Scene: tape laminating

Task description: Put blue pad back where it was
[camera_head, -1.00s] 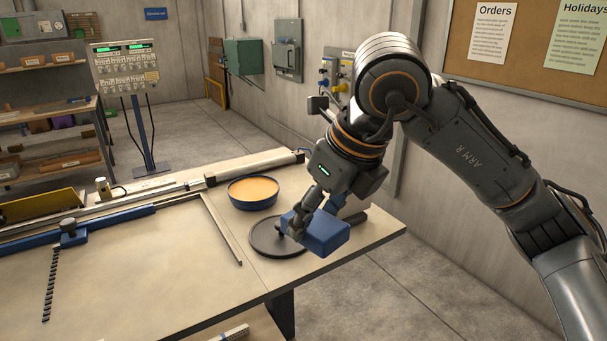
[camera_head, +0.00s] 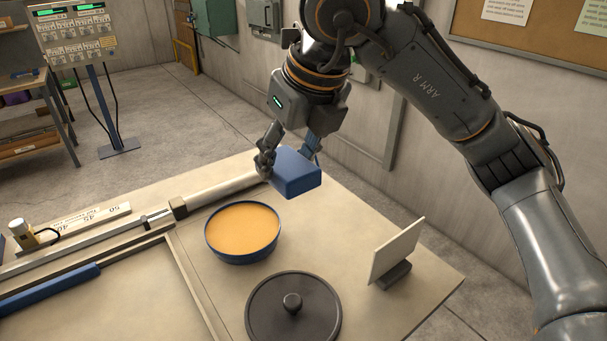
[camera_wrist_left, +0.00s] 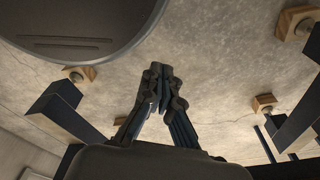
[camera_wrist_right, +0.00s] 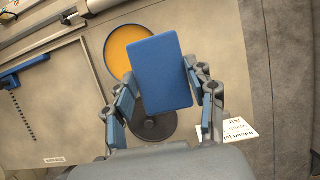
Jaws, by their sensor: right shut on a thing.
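The blue pad (camera_head: 297,174) is a small rounded block, held above the back right part of the table behind the orange-filled bowl. My right gripper (camera_head: 288,160) is shut on it, with a finger on each side. In the right wrist view the pad (camera_wrist_right: 162,72) sits between the fingers and covers part of the bowl and the dark round lid. My left gripper shows only in the left wrist view (camera_wrist_left: 161,85). Its fingertips are together, nothing shows between them, and it is over the floor.
A blue bowl with orange content (camera_head: 242,229) stands on the table (camera_head: 350,215). A dark knobbed lid (camera_head: 268,314) lies in front of it. A white card (camera_head: 396,251) stands on a dark holder to the right. A long rail (camera_head: 222,187) runs along the back.

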